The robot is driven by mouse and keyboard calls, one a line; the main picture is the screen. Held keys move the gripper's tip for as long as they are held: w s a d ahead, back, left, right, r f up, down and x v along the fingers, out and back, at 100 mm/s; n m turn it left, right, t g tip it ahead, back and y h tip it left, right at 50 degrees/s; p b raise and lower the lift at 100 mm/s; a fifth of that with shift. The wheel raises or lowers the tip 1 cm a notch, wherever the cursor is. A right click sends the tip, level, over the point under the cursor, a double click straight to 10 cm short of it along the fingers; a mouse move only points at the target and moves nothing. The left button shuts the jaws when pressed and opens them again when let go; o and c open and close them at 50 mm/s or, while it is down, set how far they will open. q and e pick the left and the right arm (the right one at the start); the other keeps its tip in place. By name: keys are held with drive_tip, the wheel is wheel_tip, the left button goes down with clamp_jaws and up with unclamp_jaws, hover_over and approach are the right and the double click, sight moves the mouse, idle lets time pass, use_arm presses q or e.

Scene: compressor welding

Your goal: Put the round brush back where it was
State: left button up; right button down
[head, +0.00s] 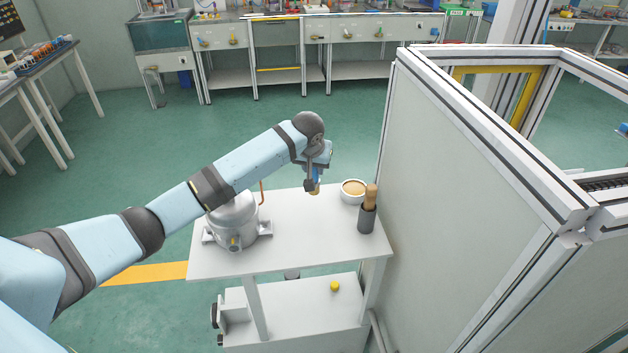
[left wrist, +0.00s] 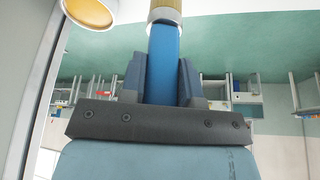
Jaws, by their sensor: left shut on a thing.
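My left gripper (head: 312,184) hangs above the white table, between the compressor and the bowl. It is shut on the round brush (head: 316,188), which has a blue handle. In the left wrist view the jaws (left wrist: 161,80) close on both sides of the blue handle (left wrist: 163,55), and a tan end (left wrist: 165,10) shows at the top edge. A dark grey cup (head: 367,219) stands on the table at the right, with a tan wooden piece (head: 371,195) upright in it. My right gripper is out of view.
A white bowl (head: 346,197) with tan contents stands just behind the cup; it also shows in the left wrist view (left wrist: 112,14). A silver compressor (head: 233,222) stands on the table (head: 300,250) at the left. A tall panelled enclosure (head: 450,200) rises close on the right. The table's front middle is clear.

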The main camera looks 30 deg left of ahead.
use_arm(q)
wheel_tip(320, 180, down, 5)
drive_tip(key=shift+r, duration=0.2)
drive_tip(key=shift+f, duration=0.25)
drive_tip(key=o, duration=1)
drive_tip(key=shift+f, duration=0.15)
drive_tip(key=v, duration=1.2)
